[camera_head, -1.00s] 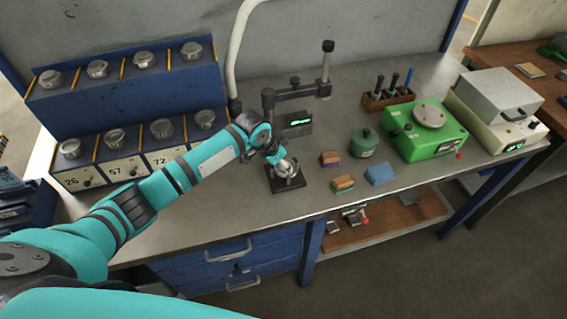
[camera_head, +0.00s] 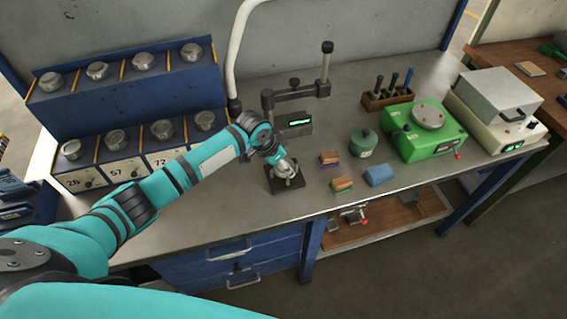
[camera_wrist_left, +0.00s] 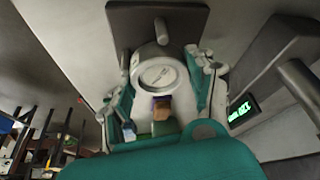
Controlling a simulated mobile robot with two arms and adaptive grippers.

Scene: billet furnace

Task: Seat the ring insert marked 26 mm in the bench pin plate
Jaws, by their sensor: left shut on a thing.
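My left gripper (camera_head: 286,170) is shut on a silver ring insert (camera_wrist_left: 158,72), with one finger at each side of it in the left wrist view (camera_wrist_left: 163,78). The insert's round face has a mark that I cannot read. The dark square pin plate (camera_head: 291,189) lies on the bench under the gripper. In the left wrist view the plate (camera_wrist_left: 185,22) shows beyond the insert, with a pin (camera_wrist_left: 161,31) standing close to its edge. I cannot tell whether the insert touches the plate. My right gripper is out of view.
A blue rack (camera_head: 120,97) with several silver round parts stands at left; lower labels include 26, 57 and 72. A gauge stand with a lit display (camera_head: 295,123) stands behind the plate. Small blocks (camera_head: 342,184), a green pot (camera_head: 363,143) and a green machine (camera_head: 425,135) stand to the right.

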